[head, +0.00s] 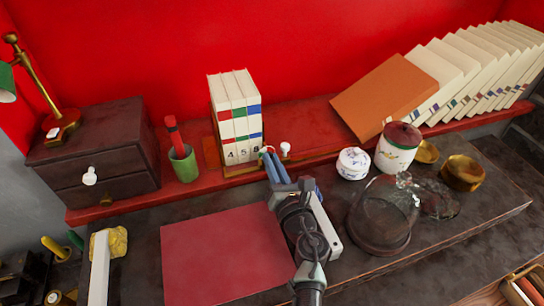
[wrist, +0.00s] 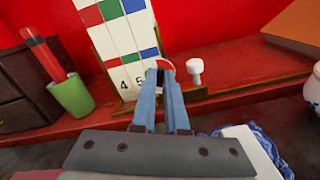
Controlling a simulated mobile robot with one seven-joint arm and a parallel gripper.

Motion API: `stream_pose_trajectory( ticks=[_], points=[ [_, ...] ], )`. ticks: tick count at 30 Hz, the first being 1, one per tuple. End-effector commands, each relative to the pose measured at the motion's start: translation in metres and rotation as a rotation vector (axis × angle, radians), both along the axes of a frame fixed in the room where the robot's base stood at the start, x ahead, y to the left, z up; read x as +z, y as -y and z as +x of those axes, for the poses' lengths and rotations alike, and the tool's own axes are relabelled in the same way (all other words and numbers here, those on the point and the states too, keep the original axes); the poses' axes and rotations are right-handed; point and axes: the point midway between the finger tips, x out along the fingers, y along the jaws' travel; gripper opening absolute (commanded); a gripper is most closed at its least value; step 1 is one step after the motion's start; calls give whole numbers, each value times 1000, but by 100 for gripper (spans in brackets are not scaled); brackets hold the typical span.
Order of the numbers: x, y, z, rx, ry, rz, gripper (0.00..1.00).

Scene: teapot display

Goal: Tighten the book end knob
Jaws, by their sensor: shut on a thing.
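The wooden book end (head: 240,168) stands on the red shelf around several white books (head: 236,110) with coloured bands. A white knob (head: 285,147) stands up on its right side. In the wrist view this knob (wrist: 195,72) is just right of my fingertips and apart from them. My gripper (head: 267,157) has blue fingers. In the wrist view my gripper (wrist: 161,78) is shut on a thin, pale, rounded thing (wrist: 167,62) in front of the right-hand book. The fingers hide most of this thing, so I cannot tell what it is.
A green cup (head: 184,163) with a red stick stands left of the books. A red mat (head: 220,255) lies on the dark table.

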Motion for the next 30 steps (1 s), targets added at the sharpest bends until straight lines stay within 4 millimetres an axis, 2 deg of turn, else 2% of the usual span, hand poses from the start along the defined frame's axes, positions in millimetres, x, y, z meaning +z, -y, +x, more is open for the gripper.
stream_pose_trajectory(
  ticks=[30],
  points=[
    [-4, 2, 0, 0, -292, 886, 0]
  ],
)
